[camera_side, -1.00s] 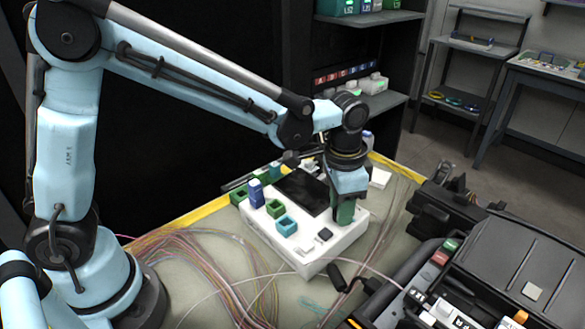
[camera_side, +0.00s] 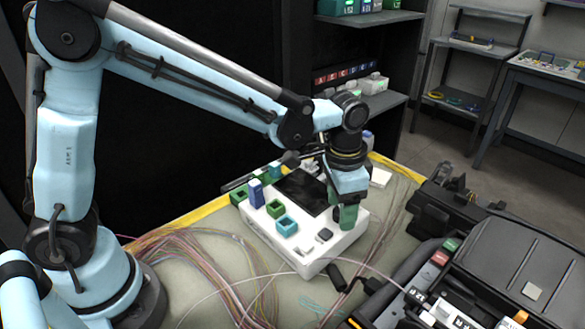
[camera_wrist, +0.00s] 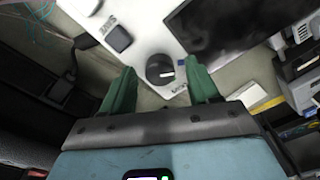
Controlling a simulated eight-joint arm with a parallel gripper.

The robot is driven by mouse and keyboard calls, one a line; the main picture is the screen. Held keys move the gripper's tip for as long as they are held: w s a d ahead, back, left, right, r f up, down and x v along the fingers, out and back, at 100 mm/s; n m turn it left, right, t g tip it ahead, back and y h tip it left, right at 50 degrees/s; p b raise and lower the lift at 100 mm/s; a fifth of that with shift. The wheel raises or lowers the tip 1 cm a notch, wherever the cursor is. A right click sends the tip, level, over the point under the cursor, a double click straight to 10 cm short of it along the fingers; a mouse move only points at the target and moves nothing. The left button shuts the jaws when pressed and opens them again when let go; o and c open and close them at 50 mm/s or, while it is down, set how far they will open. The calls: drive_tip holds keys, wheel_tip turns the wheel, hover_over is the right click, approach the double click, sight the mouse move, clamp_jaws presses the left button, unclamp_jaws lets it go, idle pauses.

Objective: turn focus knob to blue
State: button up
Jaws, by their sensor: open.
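The dark round focus knob (camera_wrist: 160,69) is on the white splicer's panel, with a pale mark on its right side in the wrist view. My gripper (camera_wrist: 159,66) is open, with its green fingers on the left and right of the knob and visible gaps to both. In the side view my gripper (camera_side: 346,217) points down at the right part of the white splicer (camera_side: 310,255). There the fingers hide the knob.
The splicer's dark screen (camera_side: 302,192) is left of my gripper. Green, blue and teal blocks (camera_side: 275,209) and a dark square button (camera_side: 324,235) stand on its top. Loose fibres (camera_side: 190,250) lie on the left, and an open black case (camera_side: 490,250) stands at the right.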

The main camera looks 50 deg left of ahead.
sight(337, 213)
wheel_tip(337, 213, up, 12)
drive_tip(key=shift+s, duration=0.4)
idle(0.4)
drive_tip(key=s+a+f+n+t, duration=0.2)
drive_tip(key=s+a+n+t, duration=0.1)
drive_tip(key=s+a, duration=0.2)
drive_tip(key=s+a+f+n+t, duration=0.3)
drive_tip(key=s+a, duration=0.2)
drive_tip(key=a, duration=0.3)
drive_tip(key=shift+a, duration=0.1)
drive_tip(key=shift+c, duration=0.2)
